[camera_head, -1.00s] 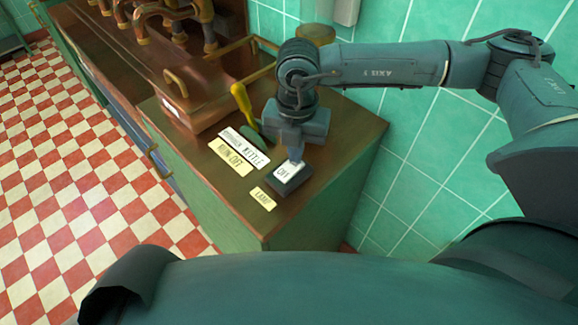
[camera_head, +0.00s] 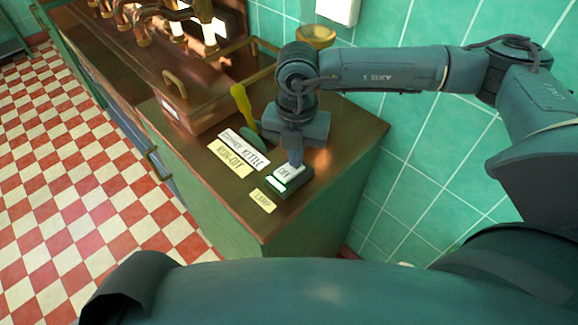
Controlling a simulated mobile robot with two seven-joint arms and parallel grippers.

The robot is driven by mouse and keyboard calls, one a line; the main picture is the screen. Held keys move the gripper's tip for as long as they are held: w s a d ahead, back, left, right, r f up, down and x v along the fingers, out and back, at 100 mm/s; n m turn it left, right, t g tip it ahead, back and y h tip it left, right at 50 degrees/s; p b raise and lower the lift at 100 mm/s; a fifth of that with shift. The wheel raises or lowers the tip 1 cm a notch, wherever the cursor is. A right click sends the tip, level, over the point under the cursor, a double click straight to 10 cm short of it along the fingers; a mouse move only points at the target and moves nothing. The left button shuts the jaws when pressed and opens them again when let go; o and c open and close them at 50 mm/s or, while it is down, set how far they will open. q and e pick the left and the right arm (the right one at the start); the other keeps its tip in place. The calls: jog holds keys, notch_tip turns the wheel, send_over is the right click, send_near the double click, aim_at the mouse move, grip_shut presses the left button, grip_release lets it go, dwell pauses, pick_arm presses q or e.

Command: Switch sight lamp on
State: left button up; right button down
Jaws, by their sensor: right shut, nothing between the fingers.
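The lamp switch (camera_head: 287,176) is a dark block with a white rocker marked ON, on the wooden top of the green cabinet. A green light (camera_head: 276,184) glows at its near edge. A small yellow label reading LAMP (camera_head: 263,200) lies in front of it. My right gripper (camera_head: 295,163) is shut and empty, pointing down, with its tips at the far end of the rocker; they appear to touch it. The scene is brightly lit, and white lit panels show at the top by the copper pipes. My left gripper is not in view.
A lever with a yellow handle (camera_head: 241,103) stands just left of my right gripper, beside labels reading KETTLE (camera_head: 244,149) and RUN-OFF (camera_head: 229,160). Copper pipes (camera_head: 150,14) and a brass rail are behind. A green tiled wall (camera_head: 420,160) bounds the right.

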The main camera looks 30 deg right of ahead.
notch_tip(320, 180, up, 6)
jog(key=p, duration=0.3)
jog(key=shift+r, duration=0.25)
dwell(0.6)
